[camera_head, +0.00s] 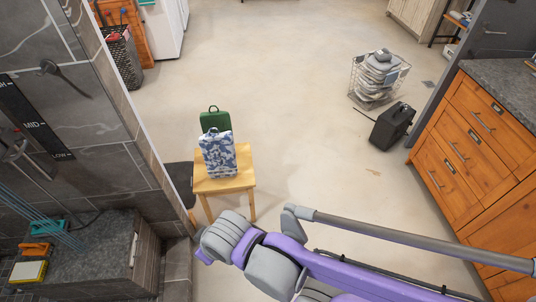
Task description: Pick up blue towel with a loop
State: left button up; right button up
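A blue-and-white patterned folded item (219,155), the likely blue towel, stands upright on a small wooden stool (240,183). A small dark loop shows at its top edge. A dark green item (214,121) with a loop stands right behind it. Neither of my grippers is in view. A purple and grey arm of mine crosses the lower right, in front of and below the stool, apart from the towel.
A dark tiled wall and a stone-topped bench (90,262) are at the left. A wire basket of grey folded items (378,78) and a black case (392,126) stand on the floor at right, near wooden drawers (470,150). The middle floor is clear.

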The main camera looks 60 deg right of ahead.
aim_at(218, 150)
jog(key=z, duration=1.5)
jog(key=u, duration=4.1)
jog(key=z, duration=2.35)
jog(key=i+l+z, duration=0.1)
jog(key=l, duration=0.25)
jog(key=i+l+z, duration=0.1)
jog(key=l, duration=0.2)
jog(key=i+l+z, duration=0.1)
jog(key=l, duration=0.25)
